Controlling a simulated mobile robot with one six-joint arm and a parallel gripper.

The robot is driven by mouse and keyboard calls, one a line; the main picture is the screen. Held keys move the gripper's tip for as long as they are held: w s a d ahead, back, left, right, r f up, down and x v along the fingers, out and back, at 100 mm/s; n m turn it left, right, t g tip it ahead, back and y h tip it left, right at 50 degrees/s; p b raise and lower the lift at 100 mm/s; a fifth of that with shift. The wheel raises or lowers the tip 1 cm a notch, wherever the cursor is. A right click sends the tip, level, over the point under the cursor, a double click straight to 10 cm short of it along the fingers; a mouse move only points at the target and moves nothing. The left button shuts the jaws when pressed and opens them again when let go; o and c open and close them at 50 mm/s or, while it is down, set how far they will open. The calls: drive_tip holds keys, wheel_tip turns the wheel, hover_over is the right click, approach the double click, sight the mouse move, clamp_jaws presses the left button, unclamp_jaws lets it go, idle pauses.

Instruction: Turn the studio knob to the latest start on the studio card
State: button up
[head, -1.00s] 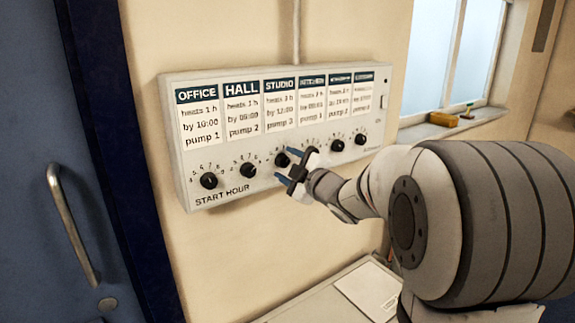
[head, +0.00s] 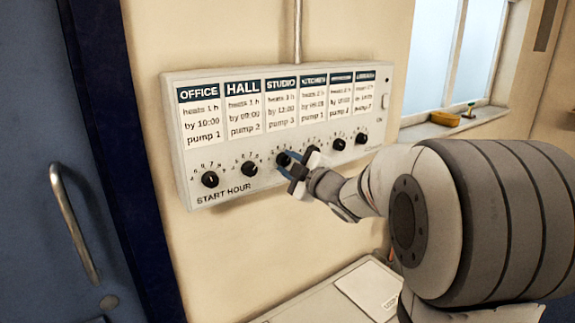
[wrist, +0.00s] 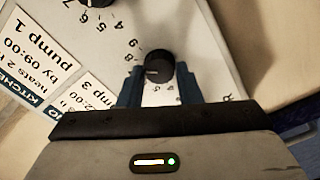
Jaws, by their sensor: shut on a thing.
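The studio knob (head: 283,159) is a small black dial on the white control box, under the STUDIO card (head: 282,104). The card appears to read "heats 3 h, by 12:00, pump 3", though the small print is blurred. My gripper (head: 296,161) is at this knob, with its blue fingers on both sides of it. In the wrist view the black knob (wrist: 158,70) sits between the fingers, which are shut on it. Numbers including 8 and 9 show around it; others are hidden by the fingers. I cannot tell which number the knob's mark points to.
The hall knob (head: 249,169) is just left, and the kitchen knob is close by on the right, partly behind my gripper. The office knob (head: 209,179) is at far left. A blue door (head: 60,120) stands left; a window sill (head: 455,124) is at right.

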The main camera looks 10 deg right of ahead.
drive_tip(key=shift+f+m, duration=0.2)
drive_tip(key=shift+m, duration=0.7)
drive_tip(key=shift+d+f+m+p, duration=0.1)
drive_tip(key=shift+m+p, duration=0.6)
drive_tip(key=shift+m, duration=1.3)
idle(0.8)
drive_tip(key=o, duration=1)
drive_tip(key=shift+r, duration=0.2)
